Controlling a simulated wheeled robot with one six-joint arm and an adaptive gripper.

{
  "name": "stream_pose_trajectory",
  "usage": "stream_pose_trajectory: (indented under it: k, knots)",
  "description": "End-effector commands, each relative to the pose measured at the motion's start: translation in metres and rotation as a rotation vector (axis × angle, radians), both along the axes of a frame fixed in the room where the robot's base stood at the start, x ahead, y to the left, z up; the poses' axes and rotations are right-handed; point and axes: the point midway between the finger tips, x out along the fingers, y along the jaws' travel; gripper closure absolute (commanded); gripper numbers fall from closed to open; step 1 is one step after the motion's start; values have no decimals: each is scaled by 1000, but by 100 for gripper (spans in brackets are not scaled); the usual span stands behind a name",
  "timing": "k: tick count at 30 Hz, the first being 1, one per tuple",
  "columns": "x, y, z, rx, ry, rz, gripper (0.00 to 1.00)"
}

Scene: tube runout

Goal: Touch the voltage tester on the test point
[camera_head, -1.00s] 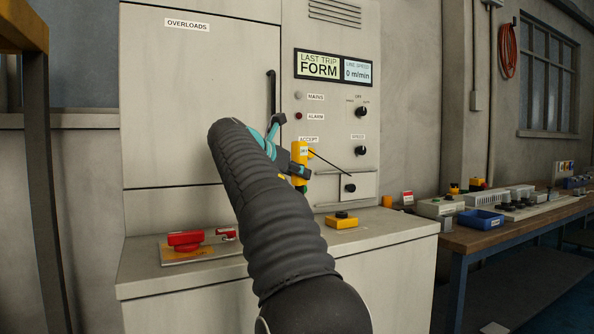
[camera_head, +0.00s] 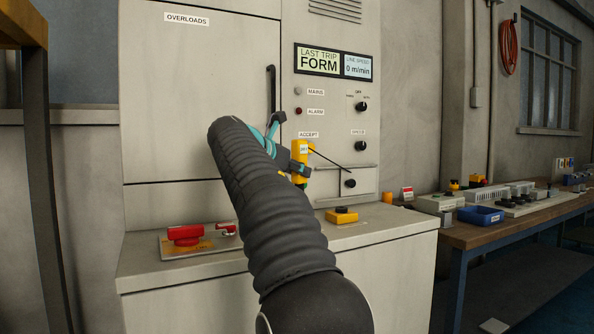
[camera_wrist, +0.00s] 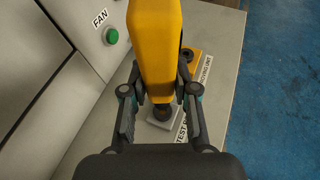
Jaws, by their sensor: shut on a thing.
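The voltage tester (camera_head: 300,151) is yellow and stands roughly upright in front of the grey cabinet, with a thin black lead running to the cabinet. My gripper (camera_wrist: 160,98) is shut on the tester, whose yellow body (camera_wrist: 155,40) fills the top middle of the wrist view. Below the tester is a small light grey block with a dark round part (camera_wrist: 163,112) on the ledge. A label beginning "TEST P" (camera_wrist: 182,138) lies beside it, partly covered by my finger. The tester's tip is hard to make out, so I cannot tell whether it touches the test point.
A yellow box with a black button (camera_head: 342,216) sits on the ledge to the right. A red switch (camera_head: 185,235) is at the left. The cabinet front carries a green FAN button (camera_wrist: 112,36). A bench (camera_head: 470,238) with electrical parts stands at the right.

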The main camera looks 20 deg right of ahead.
Motion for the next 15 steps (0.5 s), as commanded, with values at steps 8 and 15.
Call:
stream_pose_trajectory:
  k: [8, 15]
  knots:
    - [0, 0, -7, -1, -1, 0, 100]
    - [0, 0, -14, -1, -1, 0, 100]
